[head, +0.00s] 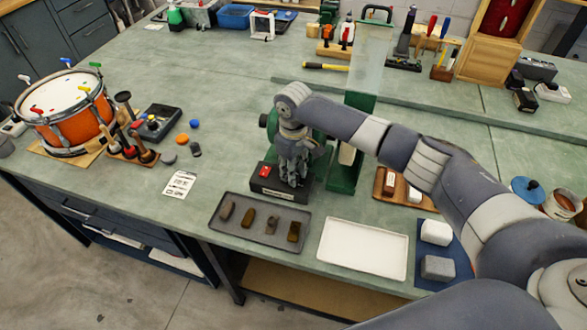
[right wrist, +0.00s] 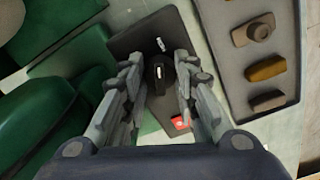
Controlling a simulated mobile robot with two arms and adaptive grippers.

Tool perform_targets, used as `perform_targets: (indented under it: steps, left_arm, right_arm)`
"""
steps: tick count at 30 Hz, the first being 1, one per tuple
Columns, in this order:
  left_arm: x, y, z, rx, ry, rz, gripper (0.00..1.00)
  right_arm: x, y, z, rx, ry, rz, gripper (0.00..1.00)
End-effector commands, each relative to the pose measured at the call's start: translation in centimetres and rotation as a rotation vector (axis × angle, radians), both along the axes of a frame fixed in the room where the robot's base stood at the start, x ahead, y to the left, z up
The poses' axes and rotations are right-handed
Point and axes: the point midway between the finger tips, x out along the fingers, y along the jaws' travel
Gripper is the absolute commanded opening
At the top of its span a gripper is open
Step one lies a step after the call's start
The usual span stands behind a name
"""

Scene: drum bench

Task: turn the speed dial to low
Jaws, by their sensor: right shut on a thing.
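The speed dial (right wrist: 158,84) is a small black knob with a white mark, on top of a dark control box (head: 312,187), which also shows in the right wrist view (right wrist: 133,40). A red switch (head: 265,171) sits on the same box. My right gripper (head: 292,180) points down over the box, its fingers on both sides of the dial and shut on it. In the head view the gripper hides the dial. A small light mark (right wrist: 161,44) shows on the box beyond the dial; its lettering is too small to read. My left gripper is not in view.
A green machine (head: 341,178) stands right beside and behind the box. A grey tray (head: 232,232) with several brownish pieces lies in front, with a white tray (head: 362,248) to its right. A drum (head: 68,112) stands at the left. The bench behind the machine has clear space.

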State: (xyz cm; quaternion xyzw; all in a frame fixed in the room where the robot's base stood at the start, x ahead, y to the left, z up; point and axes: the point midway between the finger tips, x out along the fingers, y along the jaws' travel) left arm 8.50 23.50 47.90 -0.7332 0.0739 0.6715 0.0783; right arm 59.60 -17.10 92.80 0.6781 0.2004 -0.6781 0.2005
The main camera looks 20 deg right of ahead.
Motion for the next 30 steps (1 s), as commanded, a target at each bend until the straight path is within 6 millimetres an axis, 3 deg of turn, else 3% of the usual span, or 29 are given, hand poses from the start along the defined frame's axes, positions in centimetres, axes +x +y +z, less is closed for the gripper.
perform_targets:
  steps: [12,30]
  left_arm:
    - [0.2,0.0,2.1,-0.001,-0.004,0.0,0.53]
    - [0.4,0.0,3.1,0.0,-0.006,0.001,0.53]
  right_arm:
    - [-0.1,0.0,0.1,0.001,0.003,0.366,0.04]
    - [0.0,0.0,0.0,0.001,0.001,0.936,0.04]
